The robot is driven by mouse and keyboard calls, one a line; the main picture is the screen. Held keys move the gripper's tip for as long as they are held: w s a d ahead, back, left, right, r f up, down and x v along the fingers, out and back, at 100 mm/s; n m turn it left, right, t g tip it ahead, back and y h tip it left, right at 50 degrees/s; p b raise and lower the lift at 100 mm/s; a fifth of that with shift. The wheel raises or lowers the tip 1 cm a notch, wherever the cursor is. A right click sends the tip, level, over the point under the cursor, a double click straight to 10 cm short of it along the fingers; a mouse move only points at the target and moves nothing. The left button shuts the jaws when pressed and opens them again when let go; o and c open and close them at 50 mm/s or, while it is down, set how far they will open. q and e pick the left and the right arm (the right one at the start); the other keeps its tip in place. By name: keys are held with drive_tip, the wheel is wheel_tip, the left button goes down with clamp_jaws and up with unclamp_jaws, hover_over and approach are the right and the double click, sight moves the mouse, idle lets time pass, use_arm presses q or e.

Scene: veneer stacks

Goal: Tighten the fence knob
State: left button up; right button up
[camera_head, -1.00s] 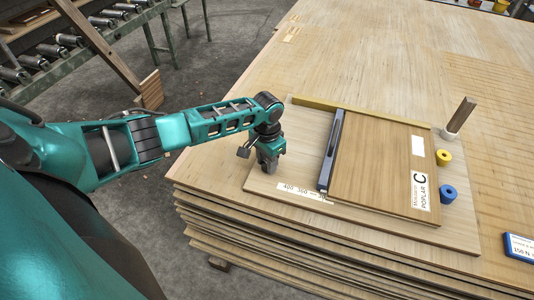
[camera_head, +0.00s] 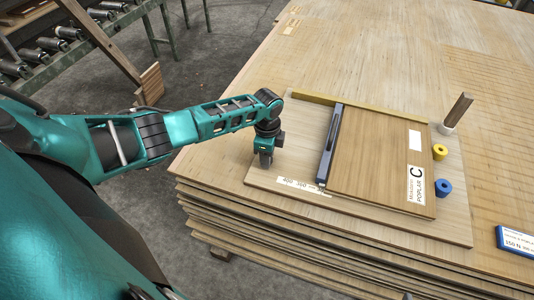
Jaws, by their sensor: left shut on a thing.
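My left gripper (camera_head: 266,165) points down at the left part of a pale board (camera_head: 290,118) that lies on the veneer stack. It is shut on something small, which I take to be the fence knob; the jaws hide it. To the right, a long grey-blue fence bar (camera_head: 331,145) lies against the left edge of a brown panel (camera_head: 385,160) labelled "C" and "POPLAR". A scale strip with numbers (camera_head: 302,187) runs along the board's front edge, between gripper and bar. My right gripper is not in view.
A blue-edged label box (camera_head: 516,241) lies at far right. A roller conveyor (camera_head: 75,40) is at upper left. The back sheet is largely clear.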

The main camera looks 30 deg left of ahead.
use_arm(q)
drive_tip(key=m, duration=0.4)
drive_tip(key=shift+m, duration=0.3)
drive_tip(key=m, duration=0.4)
drive_tip(key=shift+m+b, duration=0.3)
drive_tip(key=shift+b, duration=0.05)
drive_tip(key=m+b, duration=0.1)
drive_tip(key=m, duration=0.8)
drive_tip(key=shift+b, duration=0.35)
drive_tip(key=shift+m, duration=0.3)
drive_tip(key=o, duration=1)
drive_tip(key=shift+o, duration=0.2)
